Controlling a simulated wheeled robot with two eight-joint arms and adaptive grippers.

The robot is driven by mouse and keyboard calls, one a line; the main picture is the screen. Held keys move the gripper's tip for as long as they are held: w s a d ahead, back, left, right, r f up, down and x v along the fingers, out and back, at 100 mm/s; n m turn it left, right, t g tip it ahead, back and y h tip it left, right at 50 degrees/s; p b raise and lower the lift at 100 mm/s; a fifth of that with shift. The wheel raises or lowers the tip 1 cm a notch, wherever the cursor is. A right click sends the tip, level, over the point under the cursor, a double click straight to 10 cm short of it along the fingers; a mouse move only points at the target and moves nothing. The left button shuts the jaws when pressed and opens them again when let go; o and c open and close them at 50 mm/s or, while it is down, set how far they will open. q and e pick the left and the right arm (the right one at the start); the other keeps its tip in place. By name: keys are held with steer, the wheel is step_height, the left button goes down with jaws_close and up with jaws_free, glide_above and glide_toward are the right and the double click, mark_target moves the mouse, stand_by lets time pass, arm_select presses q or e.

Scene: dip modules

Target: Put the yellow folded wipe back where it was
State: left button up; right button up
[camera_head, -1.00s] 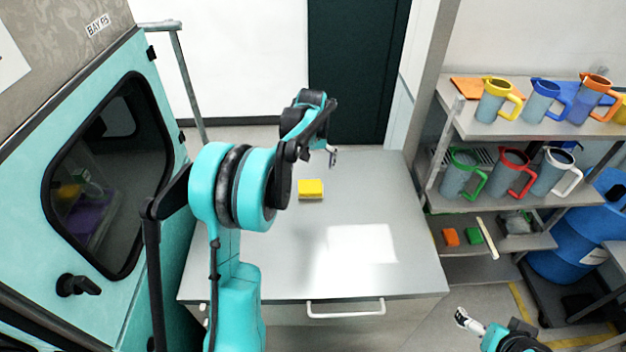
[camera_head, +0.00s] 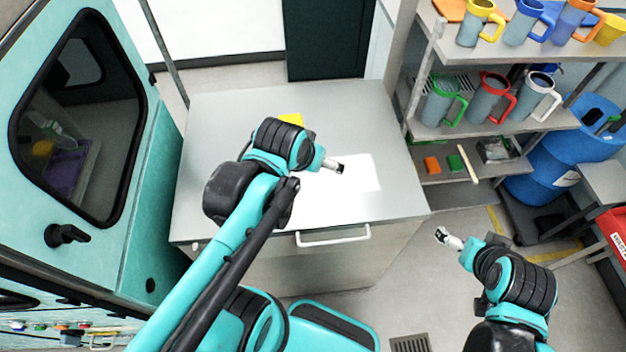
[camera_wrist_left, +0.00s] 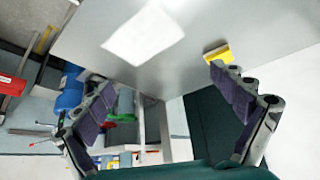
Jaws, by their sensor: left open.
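The yellow folded wipe (camera_head: 291,119) lies on the grey table top (camera_head: 225,110), partly hidden behind my left arm in the head view. It also shows in the left wrist view (camera_wrist_left: 218,52), by the tip of one finger. My left gripper (camera_head: 336,167) is over the table, to the right and front of the wipe. In the left wrist view (camera_wrist_left: 160,80) its fingers are spread with nothing between them. My right gripper (camera_head: 442,236) is off the table's right side, over the floor; its fingers are too small to read.
A shelf rack on the right holds jugs with coloured handles. Its lowest shelf has an orange wipe (camera_head: 432,165) and a green wipe (camera_head: 456,163). A blue drum (camera_head: 545,170) stands beside it. A teal cabinet with a window (camera_head: 150,215) stands left of the table.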

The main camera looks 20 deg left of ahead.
arm_select(q)
steer(key=shift+m+t, duration=0.4)
steer(key=shift+m, duration=0.1)
steer(key=s, duration=0.1)
steer(key=s+d+f, duration=0.1)
steer(key=s+f, duration=0.1)
steer(key=shift+s+d+f, duration=0.2)
steer(key=shift+s+d, duration=0.15)
steer(key=shift+f, duration=0.1)
step_height(320, 180, down, 14)
steer(key=b, duration=1.4)
